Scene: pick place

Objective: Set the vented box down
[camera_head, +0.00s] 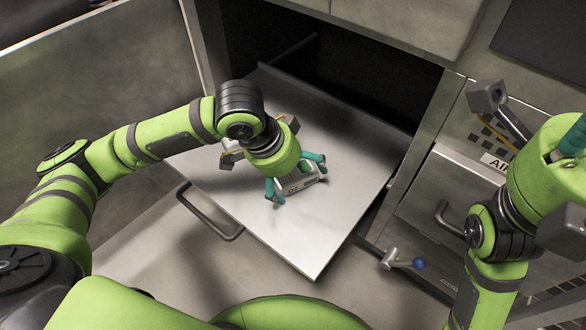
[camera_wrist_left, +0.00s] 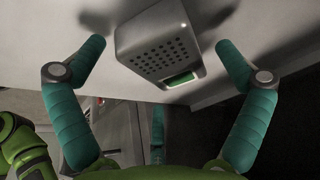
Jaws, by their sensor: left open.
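The vented box (camera_head: 298,184) is a small grey box with a panel of small holes and a green part. It rests on the pulled-out metal tray (camera_head: 335,225) in the head view, partly hidden by my left gripper (camera_head: 296,178). In the left wrist view the box (camera_wrist_left: 155,38) sits between the two teal fingers of my left gripper (camera_wrist_left: 160,58). The fingers are spread, with a visible gap on each side of the box. My right arm shows at the right of the head view, but its fingertips are not visible.
The tray has a dark bar handle (camera_head: 208,214) at its front left. Behind it is a dark open cabinet bay (camera_head: 350,75). A closed drawer with a handle (camera_head: 447,219) and a blue-tipped lever (camera_head: 405,262) stand to the right. Bare tray surface surrounds the box.

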